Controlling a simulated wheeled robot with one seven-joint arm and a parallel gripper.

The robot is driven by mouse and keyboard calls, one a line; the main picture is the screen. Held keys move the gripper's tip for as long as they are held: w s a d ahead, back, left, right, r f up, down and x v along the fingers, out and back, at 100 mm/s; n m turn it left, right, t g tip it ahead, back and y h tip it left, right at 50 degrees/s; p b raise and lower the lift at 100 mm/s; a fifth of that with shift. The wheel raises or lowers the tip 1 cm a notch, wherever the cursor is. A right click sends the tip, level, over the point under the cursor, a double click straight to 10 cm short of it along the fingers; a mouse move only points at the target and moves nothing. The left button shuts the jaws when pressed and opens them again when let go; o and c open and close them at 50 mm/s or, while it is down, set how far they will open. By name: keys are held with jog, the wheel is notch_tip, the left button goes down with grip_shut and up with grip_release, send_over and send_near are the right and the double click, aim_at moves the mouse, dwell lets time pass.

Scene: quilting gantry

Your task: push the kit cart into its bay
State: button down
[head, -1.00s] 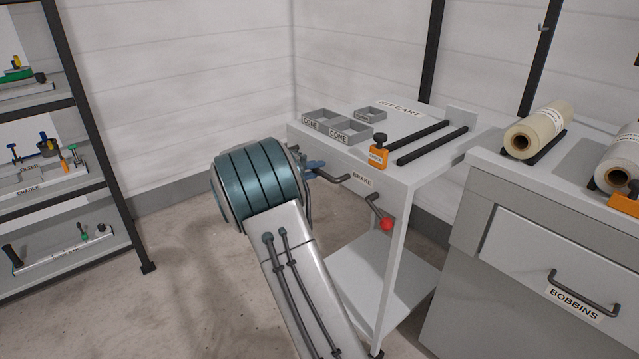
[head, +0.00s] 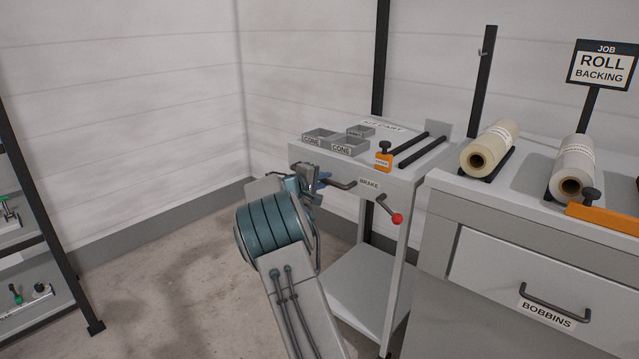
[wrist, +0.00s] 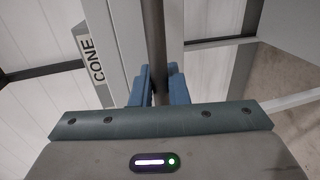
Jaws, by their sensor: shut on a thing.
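The kit cart (head: 405,172) is a light grey trolley with a top tray surface, a lower shelf (head: 355,285) and a front marked BRAKE. A dark push handle (head: 340,185) sticks out from its front. My gripper (head: 308,180) is at the left part of this handle; in the wrist view its blue fingers (wrist: 160,88) are closed around the dark handle bar (wrist: 153,40). The brake lever (head: 385,205) with a red knob hangs to the right of the handle. My arm hides part of the cart's left side. The bay's markings are not discernible.
On the cart are CONE bins (head: 349,147), an orange clamp (head: 384,157) and two dark rails. A BOBBINS drawer cabinet (head: 480,200) with rolls (head: 490,150) stands close at the right. A dark-framed shelf (head: 50,240) is at the left. Bare floor (head: 160,300) lies between.

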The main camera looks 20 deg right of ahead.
jog(key=shift+d+r, duration=0.15)
jog(key=shift+r, duration=0.05)
jog(key=c, duration=1.5)
grip_release()
jog(key=shift+d, duration=0.1)
jog(key=shift+d+f, duration=0.1)
jog(key=shift+a, duration=0.3)
jog(key=p+v, duration=0.1)
jog(key=v, duration=1.2)
jog(key=shift+a, duration=0.2)
